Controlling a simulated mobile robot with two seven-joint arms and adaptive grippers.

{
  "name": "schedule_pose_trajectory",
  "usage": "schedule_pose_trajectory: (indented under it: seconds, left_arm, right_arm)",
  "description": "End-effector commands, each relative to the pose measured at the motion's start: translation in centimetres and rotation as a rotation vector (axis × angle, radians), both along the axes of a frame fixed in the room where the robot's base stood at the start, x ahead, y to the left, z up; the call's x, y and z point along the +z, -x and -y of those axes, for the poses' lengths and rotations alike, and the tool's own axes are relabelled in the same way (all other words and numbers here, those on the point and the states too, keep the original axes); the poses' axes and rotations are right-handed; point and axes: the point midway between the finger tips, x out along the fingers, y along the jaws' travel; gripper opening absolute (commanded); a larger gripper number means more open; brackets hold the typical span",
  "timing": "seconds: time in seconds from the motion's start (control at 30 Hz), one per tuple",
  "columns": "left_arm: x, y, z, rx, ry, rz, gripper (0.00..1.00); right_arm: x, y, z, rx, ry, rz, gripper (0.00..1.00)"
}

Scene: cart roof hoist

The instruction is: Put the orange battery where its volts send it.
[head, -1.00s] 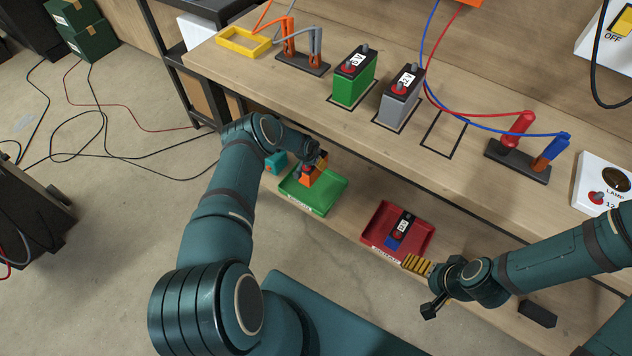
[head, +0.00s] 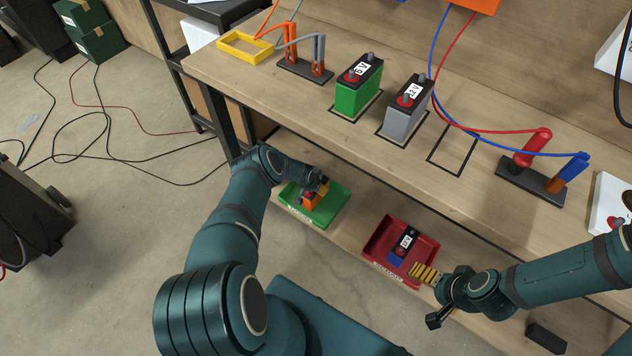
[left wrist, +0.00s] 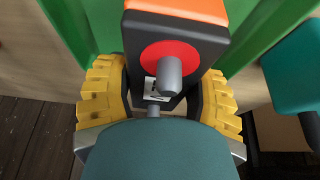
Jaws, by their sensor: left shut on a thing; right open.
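My left gripper (head: 318,190) is shut on the orange battery (head: 308,201) over the green tray (head: 333,209) on the lower shelf. In the left wrist view the battery (left wrist: 176,22) sits between the yellow fingers, showing a dark top, a red ring with a grey post, and a partly hidden white label whose volts I cannot read. Green tray surface (left wrist: 105,25) lies behind it. I cannot tell whether the battery touches the tray floor. My right gripper (head: 426,273) is open and empty by the red tray (head: 428,246), which holds a blue battery (head: 403,243).
On the bench stand a green 6 V battery (head: 358,92) and a grey 12 V battery (head: 404,112), with an empty black outline (head: 452,149) beside them. Terminal stands (head: 304,70) (head: 530,182) flank them. A teal object (left wrist: 298,68) is close right in the wrist view.

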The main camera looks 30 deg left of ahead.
Motion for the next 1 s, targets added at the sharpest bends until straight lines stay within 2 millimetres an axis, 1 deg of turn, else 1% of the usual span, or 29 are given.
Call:
schedule_pose_trajectory:
  seconds: [0.2,0.37,0.4,0.43,0.47,0.87,1.0]
  left_arm:
    - [0.3,-0.2,-0.2,0.001,-0.002,0.006,0.14]
    - [0.0,-0.2,-0.1,0.002,-0.002,0.005,0.14]
    - [-0.2,0.0,0.0,0.0,-0.001,0.0,0.74]
    - [-0.2,0.0,0.0,0.0,-0.001,0.0,0.85]
    - [-0.2,0.0,0.0,0.0,-0.001,0.0,0.91]
    - [0.1,-0.1,-0.1,-0.001,-0.002,0.001,0.91]
    - [1.3,0.3,-0.1,-0.001,-0.001,0.0,0.91]
  right_arm:
    - [0.1,0.0,0.0,0.0,0.0,-0.001,0.97]
    - [0.1,0.0,0.0,0.0,0.0,-0.001,0.97]
    - [0.1,0.0,0.0,0.0,0.0,-0.001,0.97]
    - [0.1,0.0,0.0,0.0,0.0,-0.001,0.97]
    - [0.1,0.0,0.0,0.0,0.0,-0.001,0.97]
    - [0.0,0.0,0.0,0.0,0.0,-0.001,0.97]
    - [1.4,0.2,0.0,0.001,-0.001,-0.005,0.97]
